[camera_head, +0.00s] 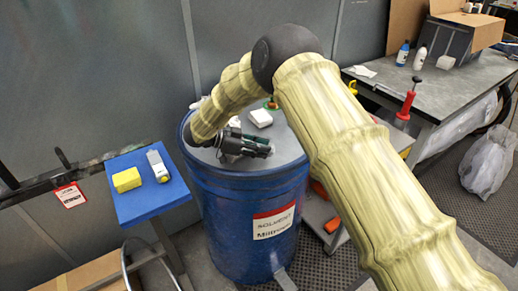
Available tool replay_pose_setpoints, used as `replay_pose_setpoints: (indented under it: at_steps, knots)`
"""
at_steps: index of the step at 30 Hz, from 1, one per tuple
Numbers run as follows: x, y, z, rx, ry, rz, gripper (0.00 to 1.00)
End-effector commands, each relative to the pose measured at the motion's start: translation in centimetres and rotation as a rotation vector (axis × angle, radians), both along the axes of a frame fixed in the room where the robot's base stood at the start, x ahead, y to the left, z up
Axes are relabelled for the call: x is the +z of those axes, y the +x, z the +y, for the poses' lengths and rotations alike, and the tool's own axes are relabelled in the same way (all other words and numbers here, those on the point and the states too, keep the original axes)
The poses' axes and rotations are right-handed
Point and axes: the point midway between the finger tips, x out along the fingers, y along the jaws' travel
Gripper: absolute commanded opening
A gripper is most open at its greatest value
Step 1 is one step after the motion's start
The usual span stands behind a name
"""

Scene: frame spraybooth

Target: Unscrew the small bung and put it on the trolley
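My gripper (262,150) is dark and lies low over the drum's top, pointing right. I cannot tell whether its fingers are open or shut, or whether they touch anything. I cannot make out the small bung; my gripper and arm hide part of the lid. A low grey trolley (318,212) shows partly behind the drum on the right, with orange-red items on it; my arm hides much of it.
A blue-topped stand (135,207) at left holds a yellow block (126,180) and a white-and-yellow bottle (157,164). A grey workbench (455,90) with bottles stands at right.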

Motion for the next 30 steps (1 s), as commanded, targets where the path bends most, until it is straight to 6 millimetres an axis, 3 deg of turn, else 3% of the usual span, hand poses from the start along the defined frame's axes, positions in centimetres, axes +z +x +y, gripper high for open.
replay_pose_setpoints:
  at_steps: [1, 3, 16, 30]
  knots:
    - [-0.8, -0.4, 0.2, 0.004, 0.004, 0.012, 0.1]
    - [-0.8, -0.4, 0.3, 0.004, 0.004, 0.014, 0.0]
    - [-0.5, -0.5, 0.3, 0.02, 0.004, 0.012, 0.0]
    - [-0.4, -1.5, -1.1, 0.341, -0.004, 0.02, 0.0]
